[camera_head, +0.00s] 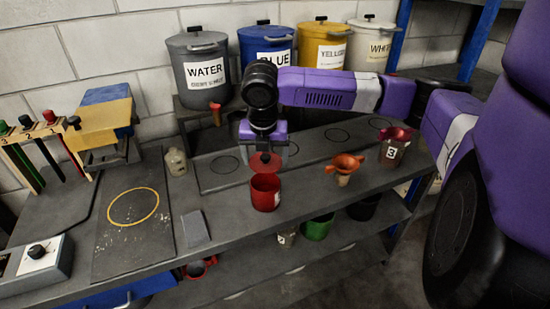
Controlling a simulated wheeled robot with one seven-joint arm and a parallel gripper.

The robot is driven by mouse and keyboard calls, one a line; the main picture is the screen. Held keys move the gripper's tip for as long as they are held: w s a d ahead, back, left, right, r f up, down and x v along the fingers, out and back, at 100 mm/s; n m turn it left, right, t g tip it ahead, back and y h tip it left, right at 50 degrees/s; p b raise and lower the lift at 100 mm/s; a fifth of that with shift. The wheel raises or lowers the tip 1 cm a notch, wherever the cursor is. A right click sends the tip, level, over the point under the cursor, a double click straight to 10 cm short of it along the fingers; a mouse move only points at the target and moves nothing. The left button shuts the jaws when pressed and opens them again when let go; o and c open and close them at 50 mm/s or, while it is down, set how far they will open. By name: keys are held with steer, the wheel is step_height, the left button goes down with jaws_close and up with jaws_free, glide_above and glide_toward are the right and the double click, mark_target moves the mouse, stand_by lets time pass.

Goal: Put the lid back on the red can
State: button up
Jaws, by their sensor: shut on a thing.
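The red can (265,193) stands upright on the grey bench, near its front edge, with a pale label on its right side. The red lid (265,163) is a round disc above the can's mouth. My gripper (265,148) points down from the purple arm and is shut on the lid at its top. The lid looks slightly above the can's rim and roughly over the opening, toward the back. I cannot tell whether lid and rim touch. The fingertips are small and partly hidden by the gripper body.
An orange funnel (347,165) and a dark cup marked 3 (395,148) stand right of the can. A beige bottle (175,161) and a grey block (195,228) are to its left. Large WATER (202,98), BLUE, YELLOW and WHITE pots line the back. Green can (317,228) is below.

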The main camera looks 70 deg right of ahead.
mark_target(265, 165)
steer(key=shift+w+d+f+n, duration=0.15)
steer(key=shift+n, duration=0.35)
step_height(265, 165, down, 4)
steer(key=b, duration=0.4)
steer(key=shift+f, duration=0.2)
steer(key=shift+f+b, duration=0.45)
steer(key=shift+f, duration=0.45)
steer(key=shift+r+p, duration=0.1)
steer(key=shift+p, duration=0.3)
steer(key=shift+f, duration=0.2)
stand_by(0.8)
stand_by(0.9)
steer(key=o, duration=1.4)
steer(key=shift+c, duration=0.2)
